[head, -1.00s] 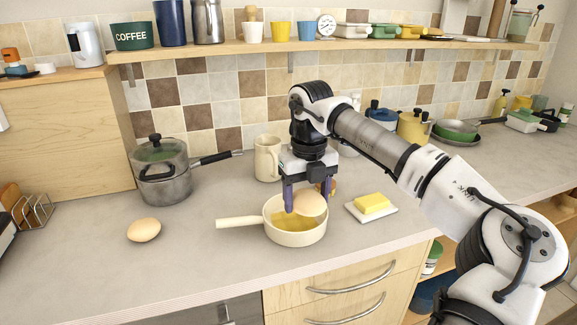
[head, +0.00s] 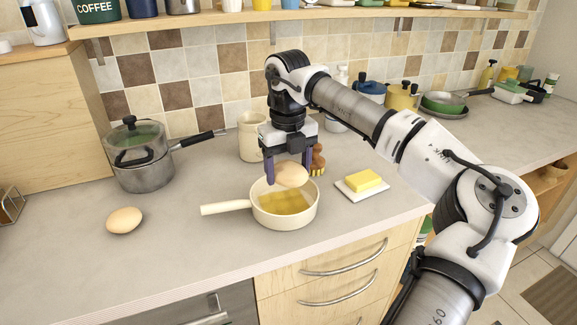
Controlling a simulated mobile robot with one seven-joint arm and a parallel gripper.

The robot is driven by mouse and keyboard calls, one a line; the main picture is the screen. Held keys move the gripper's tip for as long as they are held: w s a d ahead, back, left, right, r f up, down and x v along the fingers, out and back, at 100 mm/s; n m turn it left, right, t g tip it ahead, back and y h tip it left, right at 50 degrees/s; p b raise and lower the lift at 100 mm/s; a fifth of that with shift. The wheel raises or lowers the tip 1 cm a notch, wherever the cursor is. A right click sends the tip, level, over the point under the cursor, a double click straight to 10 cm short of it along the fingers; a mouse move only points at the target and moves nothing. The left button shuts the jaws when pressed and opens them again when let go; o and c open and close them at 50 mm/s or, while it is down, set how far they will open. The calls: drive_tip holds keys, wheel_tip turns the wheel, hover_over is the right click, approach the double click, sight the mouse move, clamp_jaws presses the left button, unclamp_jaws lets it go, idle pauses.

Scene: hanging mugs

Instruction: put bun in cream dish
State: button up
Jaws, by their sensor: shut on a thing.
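My gripper (head: 289,174) points down and is shut on a round tan bun (head: 291,176). The bun is between the purple fingers, over the back part of the cream dish (head: 262,214). The cream dish is a round pan with a handle to the left and a yellowish inside. The held bun hides part of its back rim. The bun appears to be above the dish rather than resting in it, though its exact height is hard to tell. A second similar bun (head: 124,220) lies on the counter at the left.
A butter dish (head: 362,185) stands right of the cream dish. A brush (head: 318,160) and a cream mug (head: 250,138) stand behind. A lidded steel pot (head: 142,165) is at the back left. The counter between the left bun and the pan handle is clear.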

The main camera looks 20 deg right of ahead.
drive_tip(key=shift+f+b, duration=2.35)
drive_tip(key=shift+f, duration=1.3)
drive_tip(key=o, duration=1.1)
drive_tip(key=shift+c, duration=0.2)
drive_tip(key=shift+r, duration=0.15)
wheel_tip(320, 180, up, 14)
drive_tip(key=shift+f+b, duration=0.2)
drive_tip(key=shift+b, duration=0.3)
